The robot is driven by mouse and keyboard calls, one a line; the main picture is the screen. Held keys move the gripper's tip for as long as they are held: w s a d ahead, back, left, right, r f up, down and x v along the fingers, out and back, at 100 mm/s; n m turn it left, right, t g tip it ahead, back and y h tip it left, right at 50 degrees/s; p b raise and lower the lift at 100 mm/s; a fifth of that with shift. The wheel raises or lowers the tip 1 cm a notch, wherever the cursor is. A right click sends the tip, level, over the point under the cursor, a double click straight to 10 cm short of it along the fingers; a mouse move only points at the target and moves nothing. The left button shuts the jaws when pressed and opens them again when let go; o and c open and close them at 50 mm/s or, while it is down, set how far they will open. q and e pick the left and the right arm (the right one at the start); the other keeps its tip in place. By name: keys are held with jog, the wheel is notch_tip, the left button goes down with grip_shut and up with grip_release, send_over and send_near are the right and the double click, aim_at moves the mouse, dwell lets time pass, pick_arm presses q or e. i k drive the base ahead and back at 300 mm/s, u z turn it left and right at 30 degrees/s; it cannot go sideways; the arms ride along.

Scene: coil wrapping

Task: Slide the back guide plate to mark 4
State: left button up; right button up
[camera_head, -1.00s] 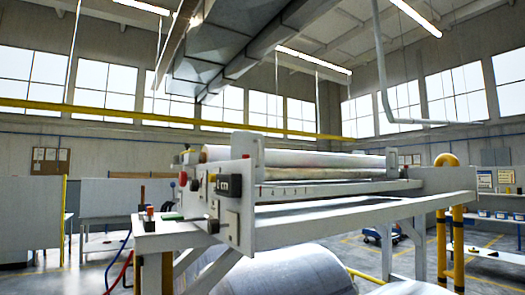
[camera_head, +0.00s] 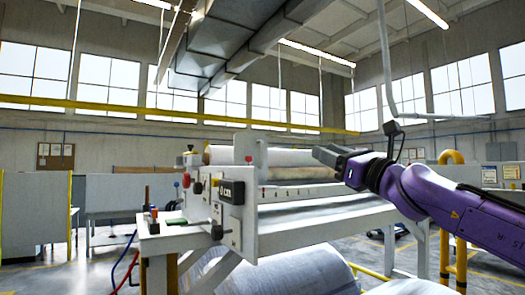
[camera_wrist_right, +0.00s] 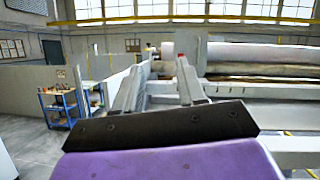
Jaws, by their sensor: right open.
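The wrapping machine has a long rail (camera_head: 300,192) with small red marks along its front. One light grey upright guide plate (camera_head: 249,150) stands near the left end of the rail in the head view. The other, farther guide plate cannot be made out now; my right arm covers the spot where it stood at the far right end. My right gripper (camera_head: 325,155) is in front of the rollers in the head view, apart from the near plate. In the right wrist view its two fingers (camera_wrist_right: 160,82) are spread with nothing between them. My left gripper is out of view.
Pale rollers (camera_wrist_right: 262,55) run along the machine. Its end panel (camera_head: 228,205) carries knobs and a small display (camera_head: 231,191). A large wrapped coil (camera_head: 275,272) lies below. A yellow post (camera_head: 452,240) stands at the right. A blue cart (camera_wrist_right: 60,104) stands at the left of the wrist view.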

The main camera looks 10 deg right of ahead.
aim_at(255, 145)
jog(key=i, duration=1.5)
